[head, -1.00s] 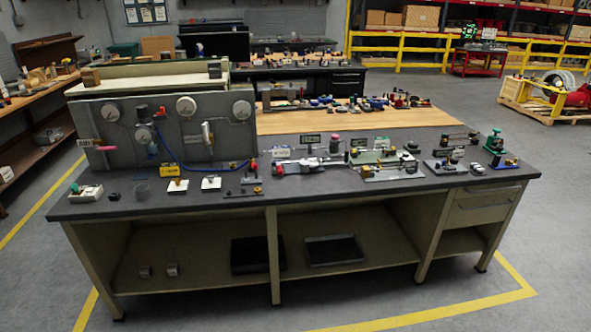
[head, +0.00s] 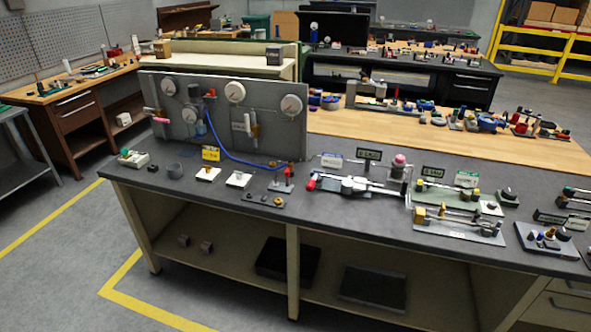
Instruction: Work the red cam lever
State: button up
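I cannot tell for sure which part is the red cam lever. A red-ended piece (head: 311,183) sits at the left end of a silver-grey mechanism (head: 350,186) on the dark bench top, right of the gauge panel. Another small red part (head: 290,171) stands upright on a grey block just left of it, by the end of a blue hose. Both are small in the head view, so their details are unclear. My gripper is not in view.
The dark workbench (head: 330,215) has a grey gauge panel (head: 222,118) at its back left and several small fixtures on top. Dark trays (head: 373,286) lie on its lower shelf. Grey floor (head: 60,275) is open in front and left. A wooden side bench (head: 60,90) stands at left.

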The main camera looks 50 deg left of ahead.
aim_at(316, 179)
jog(key=u, duration=0.75)
jog(key=i, duration=1.7)
jog(key=u, duration=2.4)
jog(key=i, duration=1.05)
jog(key=u, duration=1.05)
jog(key=i, duration=0.4)
jog(key=u, duration=0.1)
